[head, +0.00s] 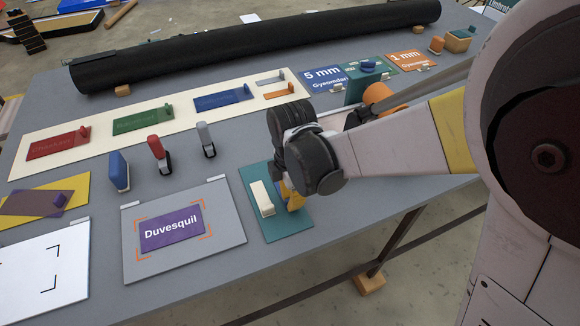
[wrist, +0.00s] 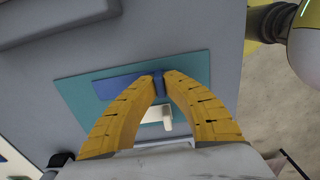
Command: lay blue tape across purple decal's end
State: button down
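The purple decal (head: 171,229), lettered "Duvesquil", lies on a grey board (head: 228,245) inside orange corner marks. The blue tape (wrist: 120,87) is a flat strip with an upright tab, lying over a teal mat (wrist: 75,85); in the head view the arm hides it. My gripper (wrist: 161,80) has its yellow fingers drawn together on both sides of the tab, apparently touching it. In the head view my gripper (head: 293,199) is low over the right side of the teal mat (head: 283,228), right of the decal board.
Blue (head: 119,171), red (head: 158,153) and grey (head: 206,139) upright tools stand behind the decal board. A long black roll (head: 260,45) lies along the back.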

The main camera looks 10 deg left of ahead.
jog(key=shift+r+p, duration=1.45)
jog(key=shift+r, duration=0.6)
